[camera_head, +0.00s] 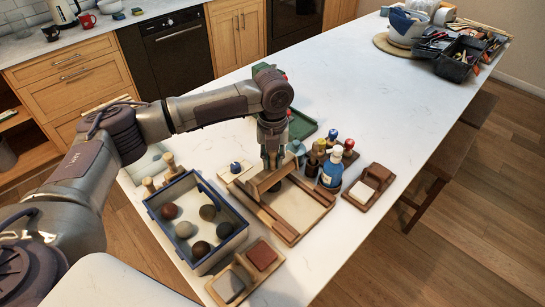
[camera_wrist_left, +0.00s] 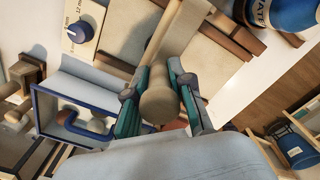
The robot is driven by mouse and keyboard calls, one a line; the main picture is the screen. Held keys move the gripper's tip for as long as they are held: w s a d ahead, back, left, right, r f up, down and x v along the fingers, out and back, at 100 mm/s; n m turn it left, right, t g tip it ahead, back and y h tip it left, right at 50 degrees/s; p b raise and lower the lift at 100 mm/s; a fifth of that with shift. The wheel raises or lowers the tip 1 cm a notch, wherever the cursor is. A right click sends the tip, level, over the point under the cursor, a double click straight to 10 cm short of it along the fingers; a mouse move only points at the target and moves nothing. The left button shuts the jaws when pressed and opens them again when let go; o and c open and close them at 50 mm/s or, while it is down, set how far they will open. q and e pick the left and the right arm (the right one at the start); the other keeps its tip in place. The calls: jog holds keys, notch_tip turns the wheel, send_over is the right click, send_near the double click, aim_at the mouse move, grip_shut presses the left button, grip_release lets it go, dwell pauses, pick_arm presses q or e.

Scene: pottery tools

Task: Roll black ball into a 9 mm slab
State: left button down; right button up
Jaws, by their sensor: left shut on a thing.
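My left gripper (camera_head: 271,160) is over the slab-rolling board (camera_head: 305,205). In the left wrist view its teal-lined fingers (camera_wrist_left: 160,100) are shut on a round-ended wooden handle (camera_wrist_left: 158,106). A wooden bar (camera_head: 262,183) lies across the board just below the gripper. A blue dial knob (camera_head: 235,167) sits at the board's left; in the wrist view the knob (camera_wrist_left: 80,32) has thickness marks around it, one reading 12 mm. Several balls lie in the blue-rimmed crate (camera_head: 165,233), including dark ones (camera_head: 224,230) (camera_head: 208,212); I cannot tell which is black. My right gripper is out of view.
A blue bottle (camera_head: 331,170) and several small coloured-top bottles stand close to the board's right. A wooden box with a pale pad (camera_head: 362,192) is farther right. A two-part tray (camera_head: 263,255) stands in front. The far right counter has free room.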

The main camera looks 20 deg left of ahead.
pick_arm(q)
jog(key=shift+s+f, duration=0.1)
jog(key=shift+f, duration=0.2)
jog(key=shift+a+p, duration=0.3)
jog(key=shift+a, duration=0.05)
jog(key=shift+w+a+f, duration=0.15)
jog(key=shift+w+a, duration=0.05)
jog(key=shift+s+d+p, duration=0.25)
jog(key=shift+d+p, duration=0.25)
jog(key=shift+p, duration=0.15)
jog(key=shift+f, duration=0.1)
